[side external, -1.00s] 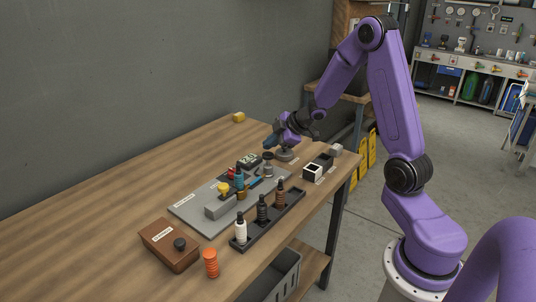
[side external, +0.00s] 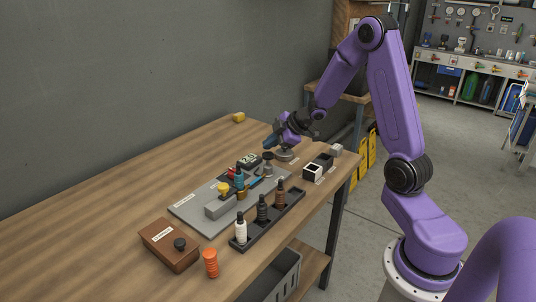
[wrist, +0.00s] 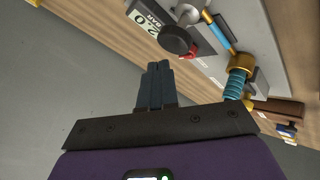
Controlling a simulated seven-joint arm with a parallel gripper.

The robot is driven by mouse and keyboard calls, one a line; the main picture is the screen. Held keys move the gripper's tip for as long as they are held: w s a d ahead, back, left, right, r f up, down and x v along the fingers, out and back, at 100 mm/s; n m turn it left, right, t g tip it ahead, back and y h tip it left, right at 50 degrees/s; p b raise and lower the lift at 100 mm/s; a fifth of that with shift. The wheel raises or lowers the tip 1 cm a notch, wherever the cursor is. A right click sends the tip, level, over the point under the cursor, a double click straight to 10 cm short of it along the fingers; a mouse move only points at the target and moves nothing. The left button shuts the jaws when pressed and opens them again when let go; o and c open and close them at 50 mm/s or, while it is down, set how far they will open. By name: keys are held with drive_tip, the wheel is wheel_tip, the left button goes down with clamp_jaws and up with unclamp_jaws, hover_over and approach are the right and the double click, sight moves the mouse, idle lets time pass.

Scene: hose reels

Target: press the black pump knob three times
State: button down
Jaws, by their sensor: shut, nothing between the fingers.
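The black pump knob (side external: 268,156) sits on a grey post at the far end of the grey plate (side external: 184,208), beside a small display box (side external: 249,159). In the wrist view the round black knob (wrist: 176,40) shows above my fingertips, beside a display reading 0.2 BAR (wrist: 148,20). My gripper (side external: 267,145) is shut and empty, with its fingertips close above the knob in the side view. In the wrist view my fingers (wrist: 157,66) lie side by side and appear apart from the knob. The exact gap is hard to judge.
A teal-banded fitting (side external: 239,180) and yellow knob (side external: 223,188) stand on the plate. A black tray (side external: 268,217) holds several bottles. A brown box (side external: 168,245) with another black knob and an orange part (side external: 211,263) stand nearer. The table's left side is clear.

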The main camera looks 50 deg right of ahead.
sight(267, 153)
drive_tip(key=shift+f, duration=0.15)
drive_tip(key=shift+f, duration=0.3)
drive_tip(key=shift+f, duration=1.3)
idle(1.5)
drive_tip(key=shift+r, duration=1.7)
drive_tip(key=shift+r, duration=0.1)
drive_tip(key=shift+r, duration=2.45)
